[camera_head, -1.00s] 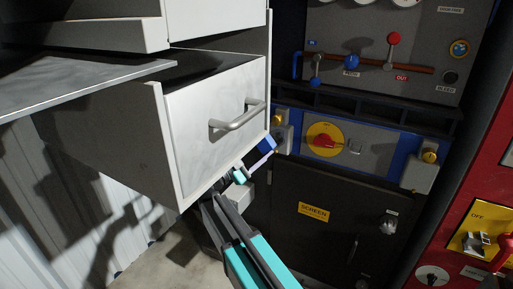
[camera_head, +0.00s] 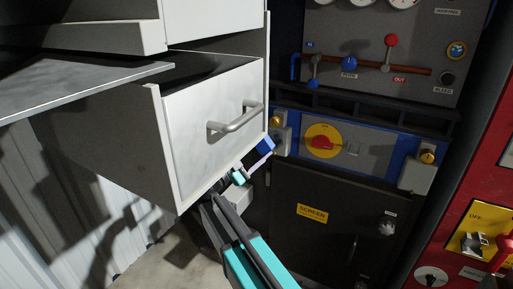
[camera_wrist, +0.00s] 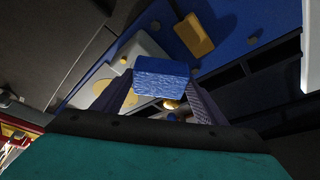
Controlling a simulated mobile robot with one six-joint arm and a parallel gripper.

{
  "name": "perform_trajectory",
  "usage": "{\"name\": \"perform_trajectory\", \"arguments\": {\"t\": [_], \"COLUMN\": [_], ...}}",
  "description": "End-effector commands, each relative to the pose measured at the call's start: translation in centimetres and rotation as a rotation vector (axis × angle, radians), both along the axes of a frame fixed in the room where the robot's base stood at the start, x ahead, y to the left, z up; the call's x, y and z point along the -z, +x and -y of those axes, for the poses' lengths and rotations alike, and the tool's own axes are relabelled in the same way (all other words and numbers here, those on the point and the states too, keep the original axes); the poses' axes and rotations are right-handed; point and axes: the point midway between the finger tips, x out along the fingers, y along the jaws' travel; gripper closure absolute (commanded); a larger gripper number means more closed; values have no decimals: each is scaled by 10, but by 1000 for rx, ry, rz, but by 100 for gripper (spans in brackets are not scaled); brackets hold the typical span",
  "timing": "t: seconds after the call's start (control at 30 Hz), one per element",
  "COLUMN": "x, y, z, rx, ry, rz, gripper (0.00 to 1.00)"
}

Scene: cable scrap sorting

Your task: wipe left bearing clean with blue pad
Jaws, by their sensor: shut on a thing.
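My gripper (camera_head: 256,168) is shut on the blue pad (camera_head: 265,145), just right of the open drawer's lower front edge. In the wrist view the blue pad (camera_wrist: 161,80) sits between the two fingers. The left bearing (camera_head: 279,134) is a pale grey block with a yellow cap on top, at the left end of the blue panel. The pad is close to it and overlaps its lower left in the head view; I cannot tell if they touch. In the wrist view a pale block (camera_wrist: 140,55) is partly hidden behind the pad. The right bearing (camera_head: 418,174) also has a yellow cap.
The open drawer (camera_head: 200,135) with a bar handle (camera_head: 235,120) stands close to my arm on the left. A red rotary switch (camera_head: 322,142) sits between the bearings. A dark door marked SCREEN (camera_head: 330,235) is below, and a red cabinet (camera_head: 470,200) stands at right.

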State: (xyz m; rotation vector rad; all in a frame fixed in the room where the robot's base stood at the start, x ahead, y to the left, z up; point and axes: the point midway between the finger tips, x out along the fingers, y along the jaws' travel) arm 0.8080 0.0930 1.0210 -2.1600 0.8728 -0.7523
Motion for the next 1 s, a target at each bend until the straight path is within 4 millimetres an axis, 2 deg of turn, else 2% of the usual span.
{"name": "perform_trajectory", "arguments": {"t": [1.0], "x": [0], "y": [11], "z": [8], "rx": [1], "ry": [0], "rz": [1], "gripper": [52]}}
